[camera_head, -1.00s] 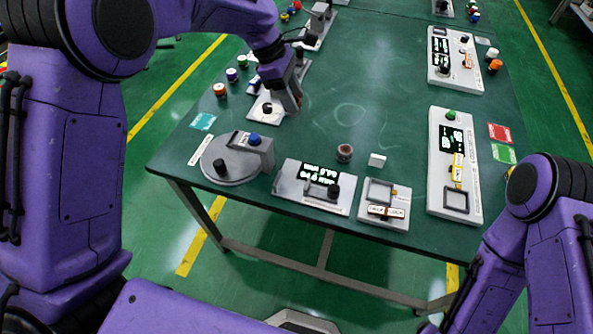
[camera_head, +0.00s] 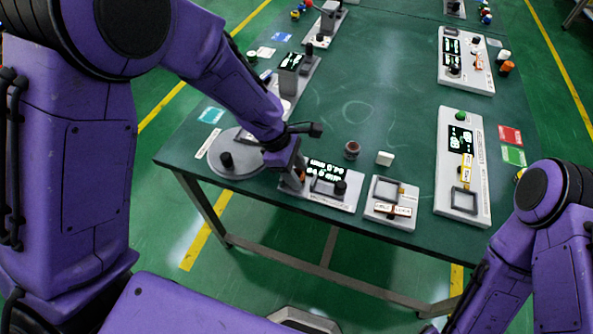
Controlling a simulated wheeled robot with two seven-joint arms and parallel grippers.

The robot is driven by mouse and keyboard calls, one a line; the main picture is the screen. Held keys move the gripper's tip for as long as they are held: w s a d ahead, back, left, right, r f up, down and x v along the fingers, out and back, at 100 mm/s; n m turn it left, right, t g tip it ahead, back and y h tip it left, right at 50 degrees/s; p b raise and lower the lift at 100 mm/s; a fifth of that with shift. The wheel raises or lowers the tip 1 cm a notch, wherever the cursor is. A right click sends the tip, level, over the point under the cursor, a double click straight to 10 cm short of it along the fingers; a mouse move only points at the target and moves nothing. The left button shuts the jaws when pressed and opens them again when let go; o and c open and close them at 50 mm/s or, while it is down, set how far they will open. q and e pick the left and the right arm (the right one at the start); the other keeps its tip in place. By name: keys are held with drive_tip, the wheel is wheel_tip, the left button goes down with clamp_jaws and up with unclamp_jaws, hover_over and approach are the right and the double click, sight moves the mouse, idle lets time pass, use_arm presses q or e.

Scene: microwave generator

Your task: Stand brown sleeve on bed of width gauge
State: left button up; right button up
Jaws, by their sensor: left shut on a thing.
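The width gauge appears to be the flat grey device with a lit display (camera_head: 348,202) near the table's front edge. It has a dark knob and a grey frame piece on top. My left gripper (camera_head: 293,182) is over the left end of this device, pointing down. It is shut on a small orange-brown thing, likely the brown sleeve (camera_head: 301,175), mostly hidden by the fingers. I cannot tell whether the sleeve touches the bed. A separate dark reddish-brown ring-like piece (camera_head: 352,150) stands on the table behind the device. My right gripper is not in view.
A round grey plate with a black post (camera_head: 227,161) is left of the gauge, partly behind my arm. A white block (camera_head: 385,158) and a small grey fixture (camera_head: 378,215) are to the right. A long panel (camera_head: 478,200) lies farther right. The table middle is clear.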

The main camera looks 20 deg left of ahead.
use_arm(q)
drive_tip(key=shift+w, duration=0.1)
drive_tip(key=o, duration=0.7)
drive_tip(key=shift+f, duration=0.1)
drive_tip(key=o, duration=0.5)
drive_tip(key=shift+c, duration=0.2)
drive_tip(key=shift+r, duration=0.25)
drive_tip(key=p+v, duration=0.1)
drive_tip(key=v, duration=1)
drive_tip(key=shift+a+r+p, duration=0.15)
drive_tip(key=shift+r+p, duration=0.15)
drive_tip(key=shift+r, duration=0.1)
